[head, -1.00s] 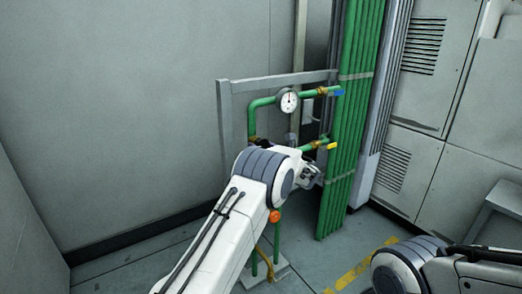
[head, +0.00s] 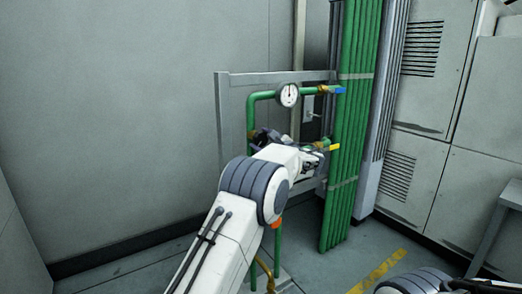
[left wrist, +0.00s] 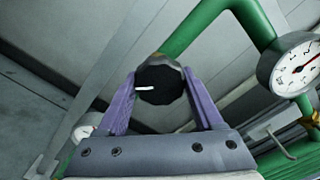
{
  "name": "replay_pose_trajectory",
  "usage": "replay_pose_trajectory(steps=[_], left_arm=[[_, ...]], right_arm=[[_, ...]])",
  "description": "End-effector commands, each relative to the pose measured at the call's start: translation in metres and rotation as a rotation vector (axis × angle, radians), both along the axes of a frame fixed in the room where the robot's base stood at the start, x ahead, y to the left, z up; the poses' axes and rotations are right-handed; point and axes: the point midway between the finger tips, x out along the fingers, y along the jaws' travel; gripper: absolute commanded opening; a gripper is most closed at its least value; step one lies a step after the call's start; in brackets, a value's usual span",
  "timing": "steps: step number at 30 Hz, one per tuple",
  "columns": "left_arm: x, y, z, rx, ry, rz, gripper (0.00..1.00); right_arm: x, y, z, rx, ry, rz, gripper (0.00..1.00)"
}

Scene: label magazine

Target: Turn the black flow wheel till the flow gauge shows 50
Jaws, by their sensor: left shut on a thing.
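The black wheel (left wrist: 160,83) fills the gap between the purple fingers of my left gripper (left wrist: 163,98) in the left wrist view. The gripper is shut on it, and a white mark on its face points left. In the head view my left gripper (head: 264,138) is at the green pipe frame below a round white gauge (head: 288,95); the wheel is hard to make out there. A white gauge (left wrist: 300,64) with a red needle is at the right of the wrist view; its numbers are too small to read. My right gripper is out of view.
A second small gauge (left wrist: 83,132) is partly hidden at lower left in the wrist view. Blue (head: 339,90) and yellow (head: 331,148) handles sit on the pipework. Green vertical pipes (head: 350,120) and a grey cabinet (head: 435,110) stand to the right.

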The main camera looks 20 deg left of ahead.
Motion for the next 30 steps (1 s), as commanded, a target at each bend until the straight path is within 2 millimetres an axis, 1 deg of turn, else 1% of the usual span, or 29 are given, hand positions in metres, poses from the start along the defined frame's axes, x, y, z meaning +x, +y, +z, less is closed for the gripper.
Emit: replay_pose_trajectory(steps=[1, 6, 10, 17, 29, 30], left_arm=[[0.0, -0.002, -0.005, -0.022, -0.029, -0.004, 0.13], [0.0, -0.002, -0.003, -0.083, -0.106, -0.004, 0.13], [0.001, -0.002, -0.002, -0.115, -0.147, -0.004, 0.13], [0.001, -0.002, -0.001, -0.144, -0.181, -0.004, 0.13], [0.001, -0.002, 0.0, -0.148, -0.185, -0.004, 0.13], [0.001, -0.002, 0.0, -0.148, -0.185, -0.004, 0.72]], right_arm=[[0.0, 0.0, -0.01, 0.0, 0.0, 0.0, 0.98], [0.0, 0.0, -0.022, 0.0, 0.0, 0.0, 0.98], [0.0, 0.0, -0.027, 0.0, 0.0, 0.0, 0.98], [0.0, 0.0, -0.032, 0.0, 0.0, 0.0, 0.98], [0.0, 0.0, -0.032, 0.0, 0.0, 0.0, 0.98], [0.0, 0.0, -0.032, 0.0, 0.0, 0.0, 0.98]])
